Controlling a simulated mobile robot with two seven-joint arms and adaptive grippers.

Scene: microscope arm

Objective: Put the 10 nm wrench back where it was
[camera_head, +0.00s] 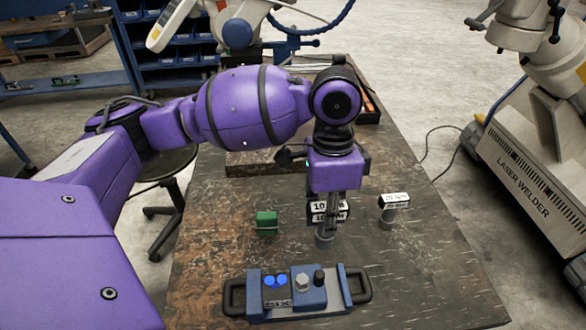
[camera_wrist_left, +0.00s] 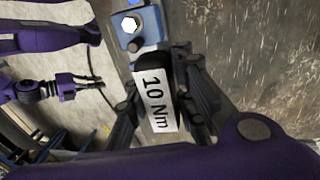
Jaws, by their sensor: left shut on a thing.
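The 10 Nm wrench (camera_head: 322,208) has a white label with black print and a grey cylindrical lower end. My left gripper (camera_head: 328,225) is shut on it from above and holds it upright over the table. Whether its lower end touches the tabletop cannot be told. In the left wrist view the label of the 10 Nm wrench (camera_wrist_left: 157,100) reads clearly between the fingers of my left gripper (camera_wrist_left: 160,112). My right gripper (camera_wrist_left: 88,82) shows only in the left wrist view, off to the side and empty, with its fingers apart.
A similar labelled wrench (camera_head: 394,208) stands to the right. A green block (camera_head: 266,222) is to the left. A blue-grey device with black handles (camera_head: 296,292) lies in front. A laser welder (camera_head: 535,155) stands beside the table (camera_head: 430,265), whose right front is clear.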

